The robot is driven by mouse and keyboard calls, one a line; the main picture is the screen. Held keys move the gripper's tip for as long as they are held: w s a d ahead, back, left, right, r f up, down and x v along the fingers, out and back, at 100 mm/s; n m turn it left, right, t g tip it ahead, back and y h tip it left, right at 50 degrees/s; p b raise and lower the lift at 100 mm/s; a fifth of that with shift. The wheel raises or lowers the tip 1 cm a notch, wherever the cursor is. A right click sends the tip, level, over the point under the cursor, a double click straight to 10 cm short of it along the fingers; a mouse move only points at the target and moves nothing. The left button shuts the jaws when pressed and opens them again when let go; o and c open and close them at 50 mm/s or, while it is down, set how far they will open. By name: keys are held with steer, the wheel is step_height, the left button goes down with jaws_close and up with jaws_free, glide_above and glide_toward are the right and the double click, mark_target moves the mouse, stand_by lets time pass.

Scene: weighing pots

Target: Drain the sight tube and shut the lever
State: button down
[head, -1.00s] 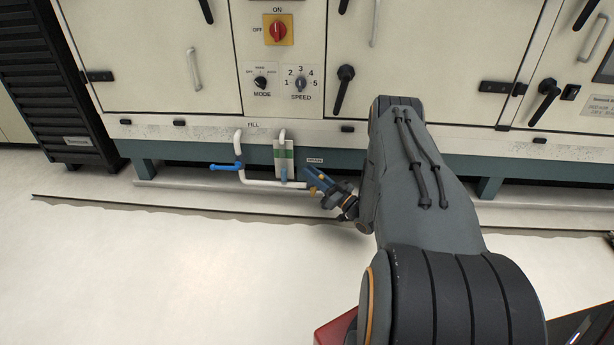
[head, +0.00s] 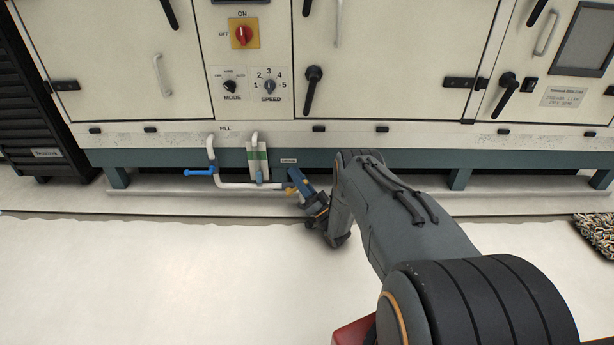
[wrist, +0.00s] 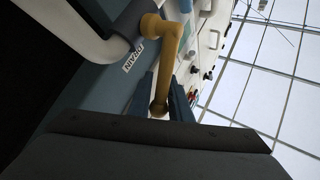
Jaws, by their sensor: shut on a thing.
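The sight tube (head: 257,158) stands upright in front of the machine's lower skirt, on a pale plate with a green band. Blue shows low in it, below the band; the exact level is too small to read. The brass drain lever (wrist: 167,50) shows in the wrist view, beside the DRAIN label. Its far end lies between the two fingers of my gripper (wrist: 160,100), which is shut on it. In the head view my gripper (head: 296,184) is at the right end of the white pipe, and the lever is mostly hidden there.
The machine's panel (head: 375,70) with handles and knobs rises behind. A low ledge (head: 150,192) runs along its foot. The pale floor in front is clear; a patterned mat (head: 592,232) lies right.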

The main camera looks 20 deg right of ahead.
steer(key=shift+a, duration=0.15)
steer(key=c, duration=1.8)
jaws_free()
step_height(320, 180, up, 10)
steer(key=p, duration=0.5)
